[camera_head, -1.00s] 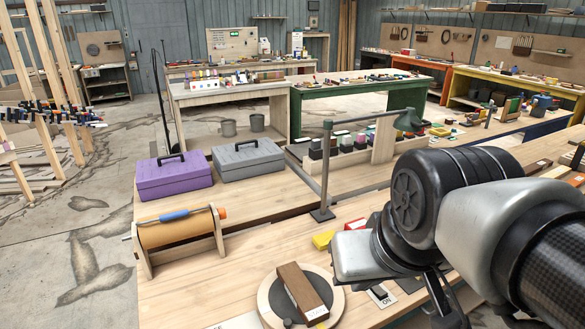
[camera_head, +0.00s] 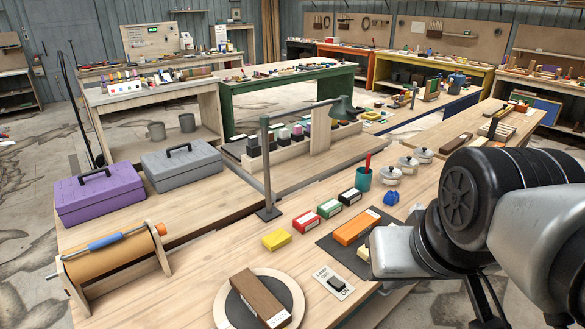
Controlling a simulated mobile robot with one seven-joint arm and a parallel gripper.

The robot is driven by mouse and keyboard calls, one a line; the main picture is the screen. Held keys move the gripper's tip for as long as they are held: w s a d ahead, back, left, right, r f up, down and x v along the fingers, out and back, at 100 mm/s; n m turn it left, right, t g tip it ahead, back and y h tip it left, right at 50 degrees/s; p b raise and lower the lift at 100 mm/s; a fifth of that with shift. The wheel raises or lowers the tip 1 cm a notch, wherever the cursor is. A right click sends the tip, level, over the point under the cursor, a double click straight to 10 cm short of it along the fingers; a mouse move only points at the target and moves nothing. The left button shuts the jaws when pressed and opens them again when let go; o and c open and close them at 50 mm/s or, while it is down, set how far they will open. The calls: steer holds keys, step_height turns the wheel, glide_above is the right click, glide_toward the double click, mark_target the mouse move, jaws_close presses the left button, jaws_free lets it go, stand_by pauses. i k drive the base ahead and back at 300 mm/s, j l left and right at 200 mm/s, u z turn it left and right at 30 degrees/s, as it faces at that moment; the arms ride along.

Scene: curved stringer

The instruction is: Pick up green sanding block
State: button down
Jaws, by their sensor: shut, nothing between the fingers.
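The green sanding block (camera_head: 329,208) lies on the light wooden bench, in a row between a red block (camera_head: 305,222) and a black block (camera_head: 350,196). It shows a pale label on its side, and nothing covers it. My gripper (camera_head: 487,305) shows only in part, as dark pieces below my wrist at the bottom right. It is shut and holds nothing that I can see. It is well to the right of the green block and nearer to me, apart from it.
A yellow block (camera_head: 277,239) sits left of the red one. An orange block (camera_head: 355,227) lies on a dark mat. A lamp post (camera_head: 266,170) stands behind the row. A teal cup (camera_head: 363,180) stands right of the black block. A brown block (camera_head: 259,298) lies on a round disc.

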mark_target(330, 207)
steer(key=l+u, duration=0.1)
steer(key=u, duration=0.6)
steer(key=i+l+u, duration=0.1)
steer(key=l+u, duration=0.95)
steer(key=l, duration=0.45)
steer(key=k+l+u, duration=0.15)
steer(key=l, duration=0.95)
steer(key=k+l, duration=0.1)
steer(key=l, duration=0.45)
